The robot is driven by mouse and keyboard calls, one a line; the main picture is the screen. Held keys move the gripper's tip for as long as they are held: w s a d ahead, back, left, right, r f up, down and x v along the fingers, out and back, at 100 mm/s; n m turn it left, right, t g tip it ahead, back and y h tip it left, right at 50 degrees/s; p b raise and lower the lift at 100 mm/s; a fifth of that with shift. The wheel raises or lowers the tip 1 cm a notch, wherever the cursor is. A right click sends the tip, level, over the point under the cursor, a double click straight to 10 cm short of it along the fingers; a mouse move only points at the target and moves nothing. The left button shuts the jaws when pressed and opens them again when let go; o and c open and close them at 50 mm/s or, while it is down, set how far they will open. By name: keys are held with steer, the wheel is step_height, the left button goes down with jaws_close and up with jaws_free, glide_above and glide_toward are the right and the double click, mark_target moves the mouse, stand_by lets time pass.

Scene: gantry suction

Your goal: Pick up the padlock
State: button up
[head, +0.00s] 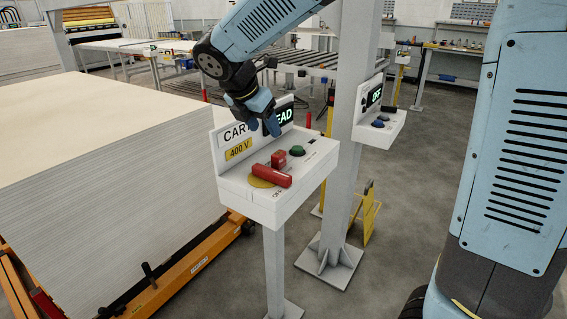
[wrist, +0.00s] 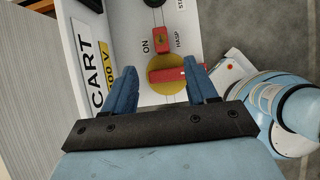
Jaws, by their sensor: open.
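A small red block, which looks like the padlock (head: 279,159), sits on top of the white control box (head: 316,162), between a red rotary handle (head: 271,176) and a green button (head: 297,151). The padlock (wrist: 161,40) also shows in the wrist view, beside the "HASP" lettering. My gripper (head: 270,122) hangs above the box, apart from the padlock. In the wrist view my gripper (wrist: 160,67) has its two blue fingers spread with nothing held between them. The red handle on its yellow disc (wrist: 168,88) lies between the fingers in the picture, and the padlock is just beyond the fingertips.
The box's upright panel, with a "CART" sign (head: 233,134) and a display, stands behind. A grey post (head: 352,130) with a second control box (head: 381,127) is close on the right. A tall board stack (head: 110,150) fills the left. Open floor lies right of the post.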

mark_target(278, 153)
steer(key=x, duration=1.3)
steer(key=shift+s+d, duration=0.1)
steer(key=shift+s, duration=0.05)
steer(key=shift+r, duration=0.1)
jaws_close()
